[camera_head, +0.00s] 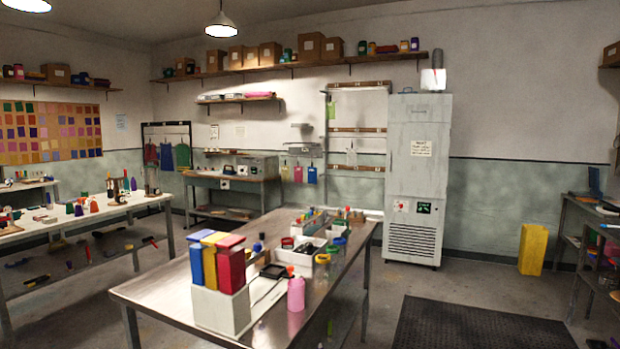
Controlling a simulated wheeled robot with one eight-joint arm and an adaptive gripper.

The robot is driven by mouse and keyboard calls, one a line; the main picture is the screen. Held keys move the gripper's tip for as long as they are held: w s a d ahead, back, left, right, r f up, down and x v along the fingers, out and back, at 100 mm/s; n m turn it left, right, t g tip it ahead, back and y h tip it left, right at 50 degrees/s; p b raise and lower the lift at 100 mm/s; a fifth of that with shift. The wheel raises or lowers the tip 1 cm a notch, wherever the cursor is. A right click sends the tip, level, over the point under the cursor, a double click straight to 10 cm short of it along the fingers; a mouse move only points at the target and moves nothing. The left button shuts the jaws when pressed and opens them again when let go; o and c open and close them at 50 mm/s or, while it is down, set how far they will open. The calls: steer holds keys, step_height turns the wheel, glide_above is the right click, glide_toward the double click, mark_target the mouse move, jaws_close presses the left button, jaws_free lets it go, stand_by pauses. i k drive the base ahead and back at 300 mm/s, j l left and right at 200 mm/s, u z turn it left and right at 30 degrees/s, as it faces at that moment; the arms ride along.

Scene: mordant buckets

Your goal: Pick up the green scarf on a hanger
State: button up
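A green cloth (183,156) hangs at the right end of a small dark-framed rack (165,125) on the back wall, at left. It looks like the scarf, but it is too small to make out its hanger. My gripper is not in view.
A metal table (160,292) with colored boxes, jars and trays fills the near middle. A white table (30,232) with small items stands at left. A workbench (262,188) stands right of the cloth rack. Open floor lies between the tables; a black mat (480,325) lies at right.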

mark_target(331, 106)
steer(key=i+l+z, duration=0.3)
steer(key=i, duration=0.7)
steer(key=i+l+z, duration=0.1)
steer(key=i+z, duration=0.25)
steer(key=i, duration=0.7)
steer(key=i+z, duration=0.1)
steer(key=i, duration=1.95)
steer(key=i+u, duration=0.1)
steer(key=i, duration=0.95)
steer(key=i+l+u, duration=0.1)
steer(key=i, duration=0.9)
steer(key=i+j+u, duration=0.25)
steer(key=i+u, duration=0.7)
steer(key=i+l+u, duration=0.2)
steer(key=i+u, duration=0.25)
steer(key=i, duration=0.2)
steer(key=i+l+u, duration=0.45)
steer(key=i+u, duration=0.5)
steer(key=i, duration=0.75)
steer(key=i+z, duration=0.3)
steer(key=z, duration=0.15)
steer(key=i+z, duration=0.3)
steer(key=z, duration=0.15)
steer(key=i+j+z, duration=0.15)
steer(key=z, duration=0.3)
steer(key=i+j, duration=0.05)
steer(key=i, duration=0.05)
